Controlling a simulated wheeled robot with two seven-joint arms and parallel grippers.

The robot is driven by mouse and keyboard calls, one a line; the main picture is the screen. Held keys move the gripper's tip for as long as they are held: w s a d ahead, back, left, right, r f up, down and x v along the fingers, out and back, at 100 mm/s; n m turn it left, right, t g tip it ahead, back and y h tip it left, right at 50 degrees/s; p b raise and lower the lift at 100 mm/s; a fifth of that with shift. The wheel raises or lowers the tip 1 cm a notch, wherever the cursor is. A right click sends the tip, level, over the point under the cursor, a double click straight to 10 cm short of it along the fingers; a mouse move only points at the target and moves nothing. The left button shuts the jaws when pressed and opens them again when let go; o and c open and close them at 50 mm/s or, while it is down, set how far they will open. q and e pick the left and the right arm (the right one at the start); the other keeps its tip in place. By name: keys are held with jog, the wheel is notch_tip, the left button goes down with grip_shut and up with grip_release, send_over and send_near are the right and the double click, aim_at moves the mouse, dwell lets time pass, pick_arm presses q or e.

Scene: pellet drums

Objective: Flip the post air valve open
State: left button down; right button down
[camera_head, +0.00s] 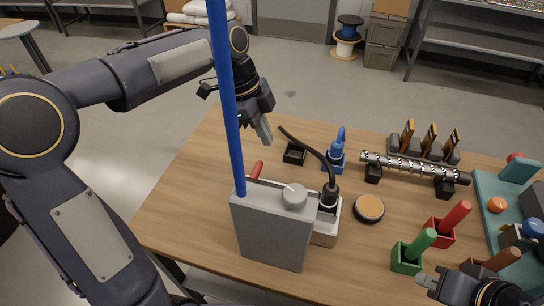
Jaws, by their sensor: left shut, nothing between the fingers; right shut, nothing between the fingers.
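A blue post (226,90) rises at the left of a grey box (272,232) on the table. A round grey knob with a pale pointer (294,196) sits on the box top. A short red handle (257,168) sticks up behind the box, right beside the post; its base is hidden. I cannot tell for certain which part is the air valve. My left gripper (265,132) is shut and empty, pointing down beyond the post and the red handle, apart from both. My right gripper (425,281) is shut and empty at the bottom right, near the green holder (407,257).
Behind the box, a black cable (309,143) arches from a plug in a pale housing (325,236). A blue tool (336,155), an orange-topped disc (369,208) and a metal shaft on black supports (414,171) stand to the right. The wooden table's (176,216) left side is clear.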

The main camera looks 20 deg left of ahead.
pick_arm(q)
jog(key=shift+s+a, duration=0.1)
jog(key=p+x, duration=0.1)
jog(key=x, duration=0.9)
jog(key=a+p, duration=0.1)
jog(key=a, duration=0.2)
jog(key=shift+a+f+p, duration=0.15)
jog(key=shift+f+p, duration=0.05)
jog(key=shift+p, duration=0.1)
jog(key=shift+a+f, duration=0.2)
jog(key=shift+a, duration=0.05)
